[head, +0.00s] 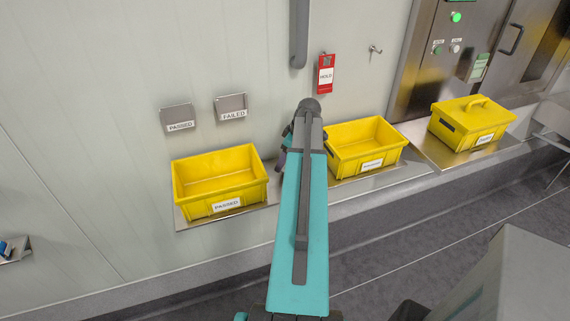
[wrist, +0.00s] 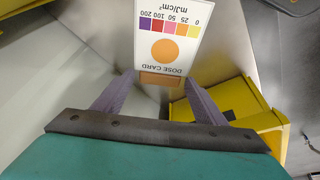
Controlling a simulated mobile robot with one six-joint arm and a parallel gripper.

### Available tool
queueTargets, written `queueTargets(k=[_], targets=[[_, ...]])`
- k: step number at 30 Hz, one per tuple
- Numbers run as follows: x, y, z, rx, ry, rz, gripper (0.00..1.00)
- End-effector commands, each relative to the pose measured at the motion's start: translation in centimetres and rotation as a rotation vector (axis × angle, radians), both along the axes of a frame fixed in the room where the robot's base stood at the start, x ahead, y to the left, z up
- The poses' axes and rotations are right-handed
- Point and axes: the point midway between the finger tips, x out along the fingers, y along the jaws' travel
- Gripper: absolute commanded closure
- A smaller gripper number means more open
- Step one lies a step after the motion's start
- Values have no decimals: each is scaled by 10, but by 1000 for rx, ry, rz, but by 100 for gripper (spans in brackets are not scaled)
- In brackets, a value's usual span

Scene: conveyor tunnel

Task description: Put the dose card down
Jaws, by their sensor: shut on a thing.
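The dose card (wrist: 165,38) is a white card with an orange dot and a colour scale from yellow to purple marked 0 to 200 mJ/cm². It appears upside down in the wrist view, with a brown lower end between the fingers of my gripper (wrist: 159,84). My gripper is shut on it. In the head view my gripper (head: 287,140) is by the wall between two open yellow bins, mostly hidden behind my arm; the card cannot be made out there. Small wall holders labelled PASSED (head: 177,116) and FAILED (head: 231,106) are left of my gripper.
An open yellow bin labelled PASSED (head: 188,208) stands on a steel shelf at left. Another open yellow bin (head: 345,168) stands right of my arm. A lidded yellow box (head: 468,107) is farther right. A red HOLD tag (head: 325,88) and an empty-looking hook (head: 375,49) are on the wall.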

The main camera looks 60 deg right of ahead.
Motion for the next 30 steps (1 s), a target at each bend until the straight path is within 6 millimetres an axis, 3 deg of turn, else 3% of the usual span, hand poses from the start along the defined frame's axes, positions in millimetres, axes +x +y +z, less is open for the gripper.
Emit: queueTargets(k=[10, 26, 27, 30], targets=[[0, 0, -25, 1, 0, -1, 75], [0, 0, -33, 0, 0, 0, 75], [0, 0, -32, 0, 0, 0, 30], [0, 0, -32, 0, 0, 0, 16]])
